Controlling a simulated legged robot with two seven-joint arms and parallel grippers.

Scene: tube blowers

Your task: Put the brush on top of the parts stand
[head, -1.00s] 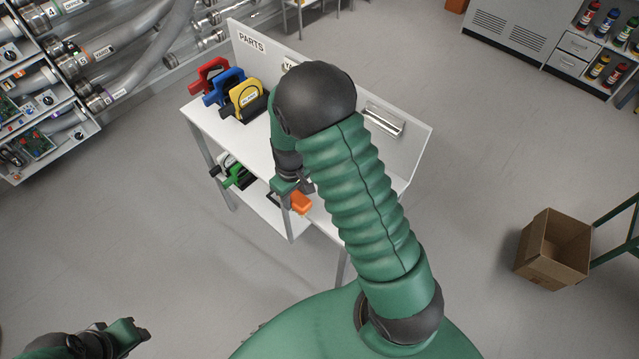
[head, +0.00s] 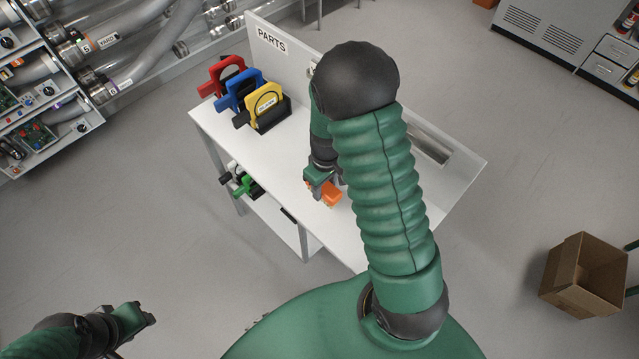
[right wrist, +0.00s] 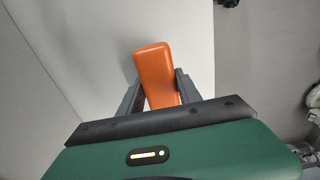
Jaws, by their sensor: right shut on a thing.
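The parts stand (head: 270,158) is a white table with a back panel marked "PARTS". My right gripper (head: 325,188) is over its top, toward the front edge. It is shut on an orange block-shaped piece, the visible part of the brush (head: 332,195). In the right wrist view the brush (right wrist: 155,72) sticks out between the two grey fingers (right wrist: 158,92), with the white surface behind it. I cannot tell whether the brush touches the top. Its other end is hidden. My left gripper (head: 148,314) is at the lower left, away from the stand; its jaw opening is unclear.
Red (head: 224,72), blue (head: 238,88) and yellow (head: 265,103) parts stand in a row at the top's left end. A green part (head: 243,186) is on the lower shelf. A cardboard box (head: 582,275) is on the floor at right. The middle of the top is clear.

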